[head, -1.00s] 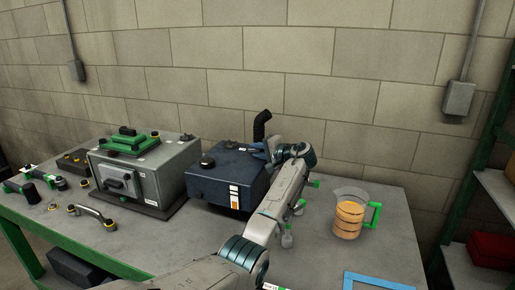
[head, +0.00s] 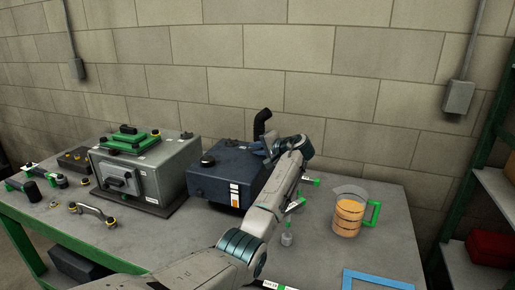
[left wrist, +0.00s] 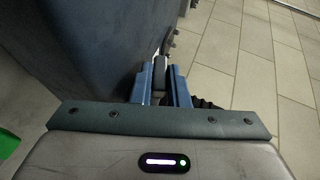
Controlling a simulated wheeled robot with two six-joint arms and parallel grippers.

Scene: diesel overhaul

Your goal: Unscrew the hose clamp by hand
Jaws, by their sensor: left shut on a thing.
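The hose clamp itself is too small and too covered to make out clearly. A black bent hose (head: 260,122) rises behind the dark blue box (head: 215,185) on the bench. My left gripper (head: 268,150) reaches over the right end of that box, close to the foot of the hose. In the left wrist view its two blue fingers (left wrist: 160,82) are shut on a small dark grey piece (left wrist: 160,66) beside the box's side wall (left wrist: 95,45). Ribbed black hose shows just right of the fingers. My right gripper is not in view.
A grey machine (head: 145,170) with green parts stands left of the blue box. A measuring jug (head: 347,215) of orange liquid stands to the right, with a blue frame (head: 378,282) near the front edge. Small green-handled tools lie beside my arm.

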